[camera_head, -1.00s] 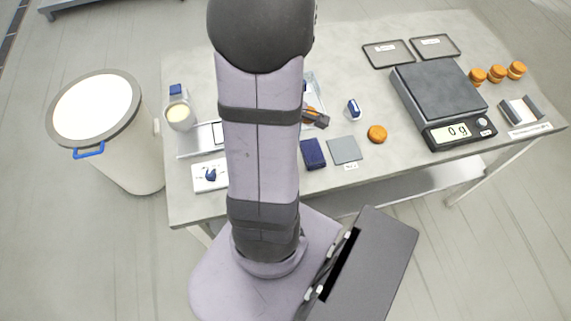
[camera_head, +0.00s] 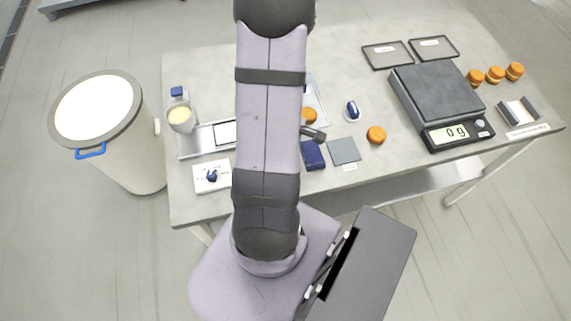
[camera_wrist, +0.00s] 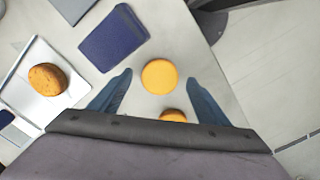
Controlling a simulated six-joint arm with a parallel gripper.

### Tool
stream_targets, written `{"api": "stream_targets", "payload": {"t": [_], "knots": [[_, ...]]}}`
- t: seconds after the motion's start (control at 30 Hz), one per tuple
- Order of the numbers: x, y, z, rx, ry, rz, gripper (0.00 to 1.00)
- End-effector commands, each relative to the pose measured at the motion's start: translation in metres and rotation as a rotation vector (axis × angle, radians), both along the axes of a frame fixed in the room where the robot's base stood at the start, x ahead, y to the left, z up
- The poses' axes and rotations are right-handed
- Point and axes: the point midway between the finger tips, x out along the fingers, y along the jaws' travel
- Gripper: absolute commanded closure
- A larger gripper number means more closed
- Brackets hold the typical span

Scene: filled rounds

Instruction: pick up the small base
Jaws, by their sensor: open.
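In the wrist view, a smooth yellow-orange round base (camera_wrist: 159,76) lies flat on the table, framed between my fingertips. A second orange round (camera_wrist: 172,115) shows nearer my palm, partly hidden by it. I cannot tell from its visible part which of the two is smaller. My gripper (camera_wrist: 158,78) is open and empty, with one blue finger on each side of the first round. I cannot tell the height of the fingertips above the table. In the head view my arm hides both rounds and the fingers.
A dark blue pad (camera_wrist: 113,38) lies close to the left finger. A tray (camera_wrist: 24,86) holding a browned round (camera_wrist: 47,79) is at left. The table's front edge runs at right. The head view shows another orange round (camera_head: 376,135), a scale (camera_head: 437,90) and a cup (camera_head: 181,118).

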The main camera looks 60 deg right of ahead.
Motion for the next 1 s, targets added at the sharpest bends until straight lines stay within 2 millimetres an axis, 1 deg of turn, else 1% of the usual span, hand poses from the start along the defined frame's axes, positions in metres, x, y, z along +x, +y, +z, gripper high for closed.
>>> {"api": "stream_targets", "payload": {"t": [0.1, 0.2, 0.47, 0.5, 0.6, 1.0], "knots": [[-0.0001, 0.0003, -0.0077, 0.001, 0.000, 0.000, 0.30], [0.0001, -0.0002, -0.0105, -0.001, -0.001, 0.000, 0.30], [0.0002, -0.0003, -0.0113, -0.002, -0.001, 0.000, 0.30], [0.0002, -0.0003, -0.0112, -0.002, -0.001, 0.000, 0.40], [0.0001, -0.0002, -0.0112, -0.002, -0.001, 0.000, 0.62], [0.0002, -0.0003, -0.0102, -0.002, -0.001, 0.000, 0.63]]}}
